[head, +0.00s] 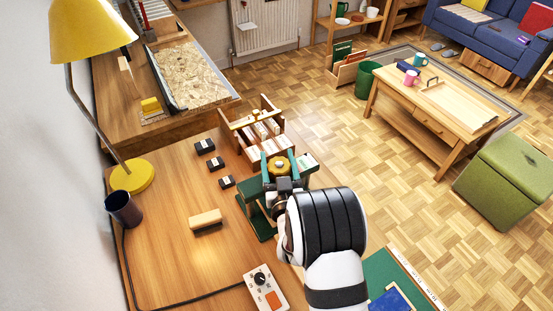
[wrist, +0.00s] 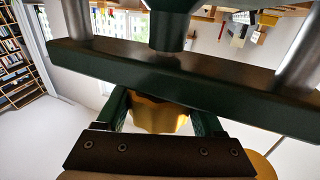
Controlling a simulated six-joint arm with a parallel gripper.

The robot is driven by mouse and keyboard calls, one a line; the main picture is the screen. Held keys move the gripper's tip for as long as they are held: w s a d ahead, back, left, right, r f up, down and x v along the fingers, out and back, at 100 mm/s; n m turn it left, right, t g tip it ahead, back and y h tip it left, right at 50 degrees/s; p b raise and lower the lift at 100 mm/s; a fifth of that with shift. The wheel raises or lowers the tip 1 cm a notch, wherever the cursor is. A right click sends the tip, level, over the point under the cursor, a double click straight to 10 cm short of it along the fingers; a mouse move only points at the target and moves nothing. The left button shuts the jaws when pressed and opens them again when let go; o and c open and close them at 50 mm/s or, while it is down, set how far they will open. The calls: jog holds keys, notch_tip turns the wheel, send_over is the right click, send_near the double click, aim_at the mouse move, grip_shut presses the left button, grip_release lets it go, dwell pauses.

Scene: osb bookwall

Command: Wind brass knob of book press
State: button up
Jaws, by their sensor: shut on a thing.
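The brass knob (head: 280,163) tops the dark green book press (head: 254,189) near the table's right edge. My gripper (head: 279,170) is at the knob, with a finger on each side. In the wrist view, the ridged brass knob (wrist: 158,115) sits between the green fingers of my gripper (wrist: 160,108), which is shut on it. The press's dark green crossbar (wrist: 190,75) spans that view, with steel posts at both sides and a central screw. My wrist hides part of the press in the head view.
A wooden rack (head: 255,125) with cards stands just behind the press. Several small black boxes (head: 205,146), a wooden block (head: 205,219) and a control box (head: 265,287) lie on the table (head: 165,240). A yellow lamp (head: 131,177) stands at left. The table's middle is mostly clear.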

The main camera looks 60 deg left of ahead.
dwell(0.4)
jog(key=o, duration=1.4)
jog(key=v, duration=1.5)
jog(key=shift+s+d, duration=0.3)
